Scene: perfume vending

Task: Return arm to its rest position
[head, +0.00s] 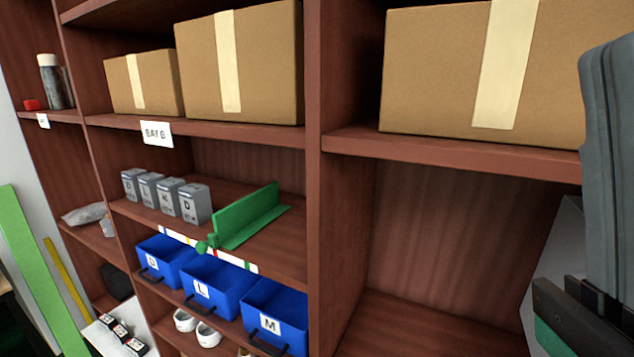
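One of my arms, grey, hangs down at the right edge of the head view. Its dark gripper (562,302) is at the lower right, in front of the right-hand shelf bay. A green patch shows at the gripper's lower edge; I cannot tell what it belongs to. The fingers are partly cut off by the picture edge, so whether they are open or shut is unclear. It comes in from the right, so it is my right gripper. My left gripper is not in view.
A reddish-brown shelf (232,129) holds cardboard boxes (270,70), grey boxes (196,203), a green divider (247,215) and blue bins (215,290). A large box (440,70) sits above the right bay. A pale panel (556,250) stands behind the gripper. The right bay is otherwise open.

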